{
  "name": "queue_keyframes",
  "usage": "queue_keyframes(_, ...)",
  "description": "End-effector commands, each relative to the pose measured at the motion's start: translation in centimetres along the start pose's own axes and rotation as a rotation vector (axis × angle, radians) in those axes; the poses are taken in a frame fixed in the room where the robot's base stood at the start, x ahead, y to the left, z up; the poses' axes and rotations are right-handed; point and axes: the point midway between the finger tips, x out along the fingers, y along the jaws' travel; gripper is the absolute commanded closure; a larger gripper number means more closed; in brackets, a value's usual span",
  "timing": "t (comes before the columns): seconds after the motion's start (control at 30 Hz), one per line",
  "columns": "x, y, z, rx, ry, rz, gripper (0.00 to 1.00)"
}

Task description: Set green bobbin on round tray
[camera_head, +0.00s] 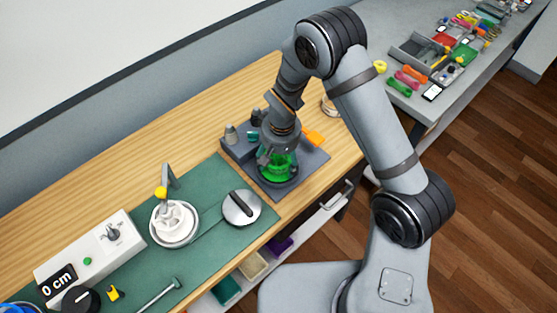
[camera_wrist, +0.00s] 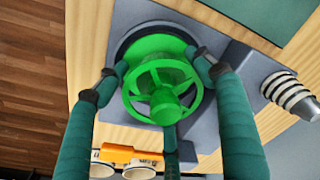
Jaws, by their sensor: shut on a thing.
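The green bobbin (camera_head: 279,166) has a spoked wheel-like end and a central hub. In the wrist view the bobbin (camera_wrist: 163,88) sits between the dark teal fingers of my gripper (camera_wrist: 158,72), which is shut on it. In the head view my gripper (camera_head: 277,156) points down and partly covers the bobbin. A dark round dish (camera_head: 281,184) on a grey base lies directly under the bobbin, and its rim (camera_wrist: 126,42) shows behind the bobbin in the wrist view. I cannot tell whether the bobbin touches the dish, or whether this dish is the round tray.
On the green mat (camera_head: 205,262) are a silver round plate with a dark bar (camera_head: 241,207) and a round dish with a white part (camera_head: 173,222). A ribbed grey post (camera_wrist: 290,92) and an orange piece (camera_wrist: 128,153) stand close to my fingers. A white control box (camera_head: 90,255) is at left.

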Motion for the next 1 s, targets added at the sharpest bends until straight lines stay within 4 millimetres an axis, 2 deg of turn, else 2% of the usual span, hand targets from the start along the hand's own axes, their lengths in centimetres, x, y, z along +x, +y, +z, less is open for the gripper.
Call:
queue_keyframes(0.17,0.2,0.0,0.0,0.0,0.0,0.0,0.66)
queue_keyframes(0.2,0.2,0.0,0.0,0.0,0.0,0.0,0.32)
queue_keyframes(0.5,0.2,0.0,0.0,0.0,-0.001,0.0,0.14)
queue_keyframes(0.83,0.1,0.0,0.0,0.0,0.0,0.0,0.13)
queue_keyframes(1.0,-1.3,0.0,-0.1,0.001,0.0,0.0,0.13)
